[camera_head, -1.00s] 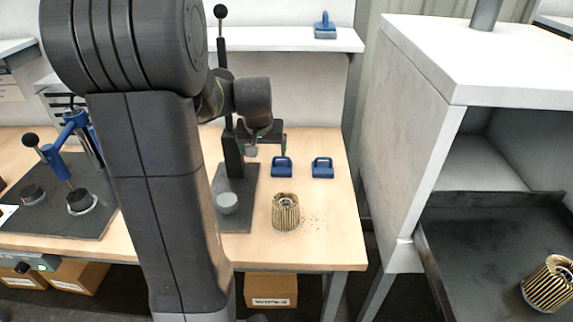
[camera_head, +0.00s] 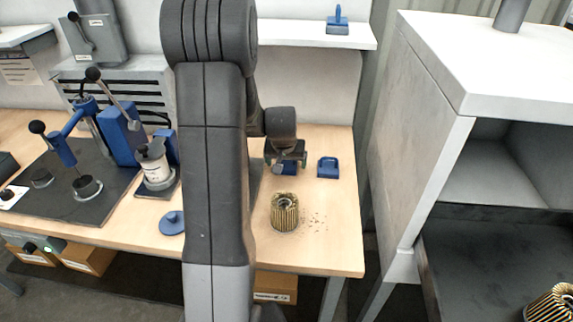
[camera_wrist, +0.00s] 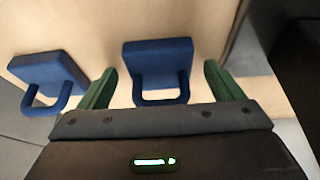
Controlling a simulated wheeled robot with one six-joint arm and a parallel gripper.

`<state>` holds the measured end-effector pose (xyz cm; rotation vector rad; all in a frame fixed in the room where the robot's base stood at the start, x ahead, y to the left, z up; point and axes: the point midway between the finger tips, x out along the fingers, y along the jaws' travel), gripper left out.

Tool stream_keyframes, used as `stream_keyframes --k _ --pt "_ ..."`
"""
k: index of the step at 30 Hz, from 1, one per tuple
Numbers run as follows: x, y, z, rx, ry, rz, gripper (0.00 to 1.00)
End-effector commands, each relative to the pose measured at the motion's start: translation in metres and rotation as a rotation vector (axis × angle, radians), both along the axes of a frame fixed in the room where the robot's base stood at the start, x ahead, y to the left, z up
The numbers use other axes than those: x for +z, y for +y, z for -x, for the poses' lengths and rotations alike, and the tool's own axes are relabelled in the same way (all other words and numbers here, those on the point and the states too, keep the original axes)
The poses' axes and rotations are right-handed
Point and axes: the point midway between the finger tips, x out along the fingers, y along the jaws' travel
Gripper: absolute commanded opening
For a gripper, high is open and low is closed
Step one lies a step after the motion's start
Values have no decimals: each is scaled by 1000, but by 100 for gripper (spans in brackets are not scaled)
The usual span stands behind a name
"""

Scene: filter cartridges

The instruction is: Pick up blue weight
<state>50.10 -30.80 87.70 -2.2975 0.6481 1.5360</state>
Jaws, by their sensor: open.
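A blue weight (camera_head: 286,169) with a loop handle stands on the wooden table, partly hidden beneath my gripper (camera_head: 286,157). In the wrist view, this weight (camera_wrist: 157,57) lies between the two green fingers, which are apart and not closed on it. Its handle points toward the gripper body; I cannot tell how far below the fingertips it is. A second blue weight (camera_head: 328,168) stands to the right on the table. It also shows at the left of the wrist view (camera_wrist: 47,77), outside the fingers. A third blue weight (camera_head: 337,23) is on the back shelf.
A pleated filter cartridge (camera_head: 284,212) stands in front of the weights, with crumbs (camera_head: 316,220) beside it. A white cabinet (camera_head: 415,140) is to the right.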

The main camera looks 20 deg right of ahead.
Motion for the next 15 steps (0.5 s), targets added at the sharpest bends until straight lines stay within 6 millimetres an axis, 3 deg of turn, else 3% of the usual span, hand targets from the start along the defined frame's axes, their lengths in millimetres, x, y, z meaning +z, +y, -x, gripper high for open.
stream_keyframes --k 8,15 --pt "-4 -1 -1 0 0 0 87" --pt "-3 -1 -1 0 0 0 44"
